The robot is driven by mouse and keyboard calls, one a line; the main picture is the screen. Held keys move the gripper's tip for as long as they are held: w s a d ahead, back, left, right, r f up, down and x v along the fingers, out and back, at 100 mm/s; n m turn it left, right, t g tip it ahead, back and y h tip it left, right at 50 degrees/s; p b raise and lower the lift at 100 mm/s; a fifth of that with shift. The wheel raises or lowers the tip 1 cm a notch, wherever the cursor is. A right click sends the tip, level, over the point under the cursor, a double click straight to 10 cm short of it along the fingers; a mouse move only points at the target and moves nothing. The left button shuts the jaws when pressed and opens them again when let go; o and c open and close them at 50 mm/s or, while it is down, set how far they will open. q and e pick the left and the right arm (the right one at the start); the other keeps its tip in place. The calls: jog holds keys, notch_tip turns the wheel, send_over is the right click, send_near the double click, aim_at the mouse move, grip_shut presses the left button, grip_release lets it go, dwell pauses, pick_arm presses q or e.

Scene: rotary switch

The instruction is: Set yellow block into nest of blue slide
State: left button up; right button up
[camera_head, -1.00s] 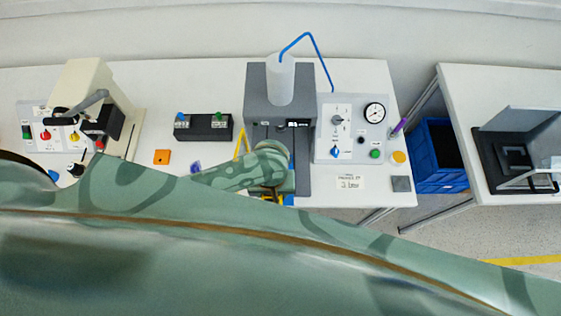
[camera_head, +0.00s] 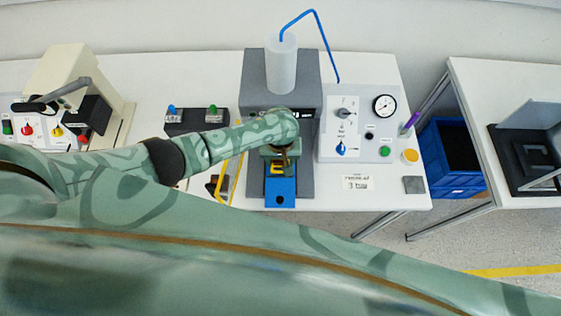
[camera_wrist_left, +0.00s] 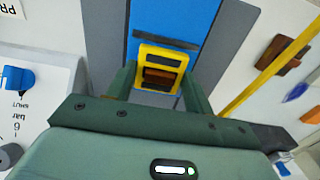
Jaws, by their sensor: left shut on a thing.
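My left gripper (camera_head: 279,160) is shut on the yellow block (camera_head: 277,168), above the blue slide (camera_head: 280,194) at the front of the grey press. In the left wrist view the yellow block (camera_wrist_left: 174,56), with a brown middle, sits between the green fingers of the left gripper (camera_wrist_left: 160,85). The blue slide (camera_wrist_left: 170,15) lies beyond it, with a dark bar (camera_wrist_left: 165,39) across it close to the block. The nest is not clearly seen, and I cannot tell whether the block touches the slide. My right gripper is not in view.
The grey press (camera_head: 250,95) carries a white cylinder (camera_head: 281,65) behind the gripper. A control panel (camera_head: 365,110) with a gauge stands to its right. A yellow bar (camera_head: 238,178) stands left of the slide. A black box with knobs (camera_head: 185,122) lies further left.

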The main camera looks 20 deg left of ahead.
pick_arm(q)
jog(key=shift+f, duration=0.1)
jog(key=shift+f, duration=0.15)
jog(key=o, duration=1.1)
jog(key=shift+c, duration=0.2)
notch_tip(320, 180, up, 12)
jog(key=p, duration=0.6)
